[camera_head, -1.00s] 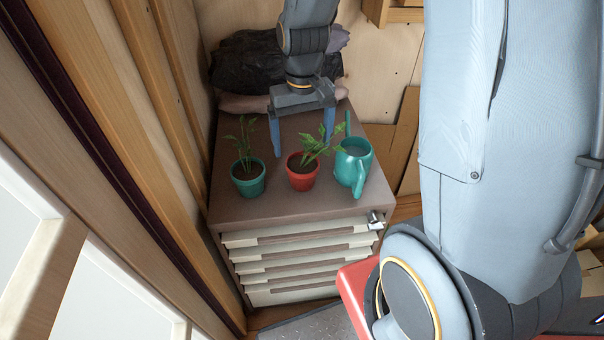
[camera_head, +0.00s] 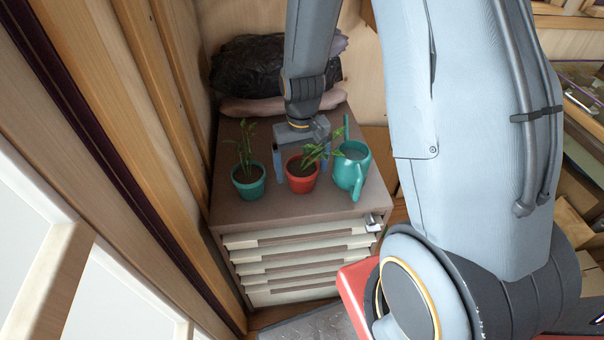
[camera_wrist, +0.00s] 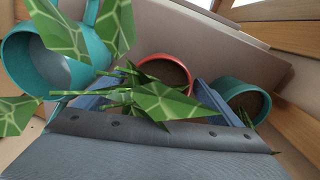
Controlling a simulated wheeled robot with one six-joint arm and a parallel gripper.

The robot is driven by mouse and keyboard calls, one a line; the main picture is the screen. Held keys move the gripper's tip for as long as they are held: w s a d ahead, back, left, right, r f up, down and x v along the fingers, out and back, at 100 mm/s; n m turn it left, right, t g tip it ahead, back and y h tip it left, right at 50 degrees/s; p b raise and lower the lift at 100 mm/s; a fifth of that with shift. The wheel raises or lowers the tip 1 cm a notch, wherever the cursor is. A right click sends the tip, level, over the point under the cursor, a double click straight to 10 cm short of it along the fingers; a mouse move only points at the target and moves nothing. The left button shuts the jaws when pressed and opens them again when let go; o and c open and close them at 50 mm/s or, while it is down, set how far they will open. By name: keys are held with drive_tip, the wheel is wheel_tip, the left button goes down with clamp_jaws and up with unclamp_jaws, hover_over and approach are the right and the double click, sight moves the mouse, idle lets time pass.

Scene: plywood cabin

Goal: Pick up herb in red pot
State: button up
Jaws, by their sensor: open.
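The red pot (camera_head: 301,181) with its leafy green herb (camera_head: 318,153) stands upright on the brown cabinet top, between a teal pot and a teal watering can. My gripper (camera_head: 302,166) is open, low behind the red pot, with one blue finger on each side of it. In the wrist view the red pot (camera_wrist: 165,72) lies ahead between the open fingers, and the herb's leaves (camera_wrist: 165,104) hang across the gripper. I cannot tell whether the fingers touch the pot.
The teal pot (camera_head: 248,188) with a herb stands close on the left. The teal watering can (camera_head: 352,170) stands close on the right, its spout upward. A black bag (camera_head: 250,70) lies at the back. The cabinet top (camera_head: 285,208) is bare at the front.

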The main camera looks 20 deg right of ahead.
drive_tip(key=c, duration=1.5)
drive_tip(key=shift+r, duration=0.1)
wheel_tip(320, 180, up, 8)
drive_tip(key=shift+r+b, duration=0.25)
drive_tip(key=shift+b, duration=0.5)
drive_tip(key=shift+r, duration=0.4)
wheel_tip(320, 180, down, 5)
drive_tip(key=m+p, duration=0.3)
drive_tip(key=m, duration=0.4)
drive_tip(key=shift+f+p, duration=0.15)
drive_tip(key=shift+p, duration=0.15)
drive_tip(key=shift+f+b, duration=1.55)
drive_tip(key=shift+f, duration=0.15)
